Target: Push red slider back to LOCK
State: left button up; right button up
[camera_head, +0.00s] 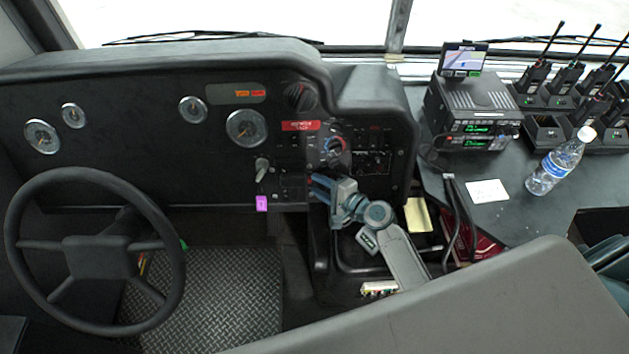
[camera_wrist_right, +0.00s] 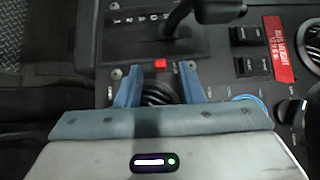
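The red slider (camera_wrist_right: 160,65) is a small red square on the dark panel in the right wrist view. It lies between and about level with the tips of my right gripper (camera_wrist_right: 160,73), whose two blue fingers are spread. I cannot tell whether a finger touches it. Small white markings flank the slider but are too blurred to read. In the head view my right gripper (camera_head: 318,188) is at the lower dashboard, right of the steering wheel, and the slider cannot be made out. My left gripper is not in view.
In the wrist view a black lever (camera_wrist_right: 180,20) rises beyond the slider, a red-tagged panel (camera_wrist_right: 280,50) with switches is at right, and a ribbed black part (camera_wrist_right: 158,92) lies between the fingers. In the head view a pink tag (camera_head: 261,203) hangs left of the gripper.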

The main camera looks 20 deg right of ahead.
jog(key=shift+w+a+f, duration=0.1)
jog(key=shift+w+a, duration=0.25)
jog(key=shift+w, duration=0.2)
jog(key=shift+w+a+f, duration=0.1)
jog(key=shift+w, duration=0.05)
grip_shut()
jog(key=shift+s+a+f+b, duration=0.1)
jog(key=shift+s+f+b, duration=0.15)
jog(key=shift+f+b, duration=0.35)
jog(key=shift+s+f+b, duration=0.2)
jog(key=shift+f+b, duration=0.25)
jog(key=shift+f, duration=0.15)
grip_release()
